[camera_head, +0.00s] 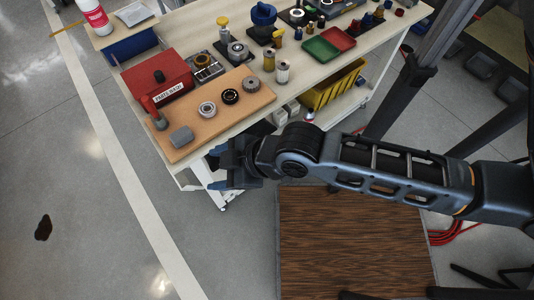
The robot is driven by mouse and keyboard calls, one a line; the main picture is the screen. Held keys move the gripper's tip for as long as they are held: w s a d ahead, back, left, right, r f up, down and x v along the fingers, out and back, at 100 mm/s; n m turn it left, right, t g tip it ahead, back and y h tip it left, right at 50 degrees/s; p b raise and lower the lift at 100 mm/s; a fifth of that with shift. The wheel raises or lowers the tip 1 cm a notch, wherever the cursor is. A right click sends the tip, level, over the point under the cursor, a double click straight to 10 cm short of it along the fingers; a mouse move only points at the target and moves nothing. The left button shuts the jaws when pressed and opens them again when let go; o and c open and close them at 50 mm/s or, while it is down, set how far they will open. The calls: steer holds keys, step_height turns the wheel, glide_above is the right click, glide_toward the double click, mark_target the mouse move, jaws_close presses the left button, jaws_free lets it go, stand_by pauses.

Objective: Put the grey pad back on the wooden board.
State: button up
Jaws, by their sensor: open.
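A small grey block-like pad (181,137) lies at the left front end of the wooden board (210,128), on its surface as far as I can see. The board is on the workbench and also bears several round ring-shaped parts (230,96). My gripper (214,168) is open, with nothing seen between its fingers. It is beside the front edge of the bench, to the right of and nearer than the pad, and apart from it. My arm reaches in from the right.
A red box (157,78) with a white label stands behind the board. Jars (282,72), green and red trays (321,48) and other small parts fill the bench further right. A yellow bin (331,86) sits below. Grey floor at left is mostly clear.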

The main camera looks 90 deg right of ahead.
steer(key=s+a+r+t, duration=0.2)
steer(key=s+r, duration=0.3)
steer(key=r, duration=0.2)
steer(key=s+a+r+m+t+y, duration=0.1)
steer(key=s+a+r+t, duration=0.2)
steer(key=s+r, duration=0.2)
step_height(320, 180, up, 3)
steer(key=shift+f+t+y, duration=0.15)
steer(key=shift+t+y, duration=0.15)
steer(key=shift+f+b, duration=0.35)
steer(key=shift+b, duration=0.05)
